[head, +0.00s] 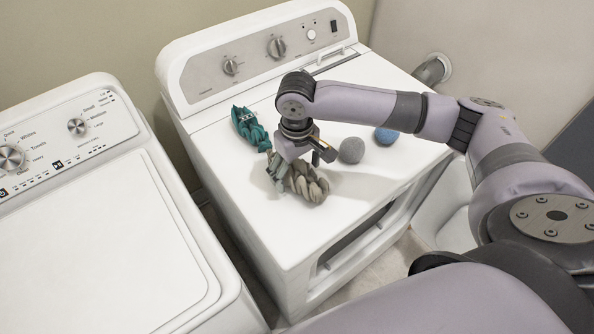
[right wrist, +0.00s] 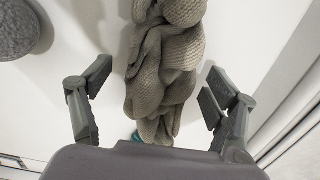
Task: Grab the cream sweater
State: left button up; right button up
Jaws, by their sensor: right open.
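The cream sweater (head: 308,184), a crumpled beige-grey knit, lies on the white top of the dryer-like machine. In the right wrist view the sweater (right wrist: 165,65) runs lengthwise up the middle of the picture. My right gripper (head: 287,170) is over it, and partly hides it in the head view. In the right wrist view the open fingers of the right gripper (right wrist: 155,105) stand on either side of the sweater, with white surface visible between each finger and the knit. I cannot tell the exact height of the fingertips. My left gripper is not in view.
A teal cloth (head: 248,128) lies behind the sweater on the same machine top (head: 240,205). A grey ball (head: 351,150) and a blue ball (head: 386,135) sit to its right. A washer (head: 90,240) with a clear lid stands at the left, across a gap.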

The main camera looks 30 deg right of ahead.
jog(key=shift+f+p, duration=0.2)
jog(key=shift+p, duration=0.35)
dwell(0.7)
jog(key=shift+c, duration=0.2)
jog(key=c, duration=1.7)
